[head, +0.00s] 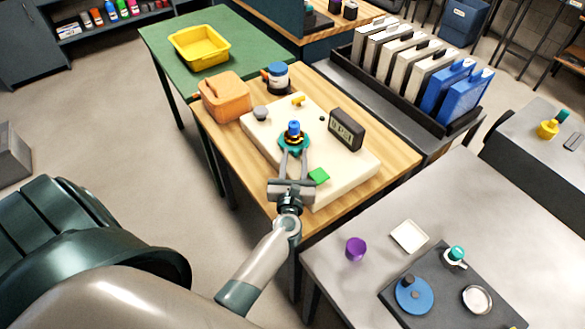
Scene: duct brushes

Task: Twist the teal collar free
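The teal collar (293,144) sits around a fitting with a blue top (293,128) on a cream board (345,174), which lies on a wooden table. My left gripper (293,153) reaches in from the near side. Its two fingers are apart and end at the collar's near edge, one toward each side. The fingertips are small and partly hidden at the collar, so I cannot tell whether they press on it. My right gripper is not in view.
An orange bag (225,97) stands at the table's left.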

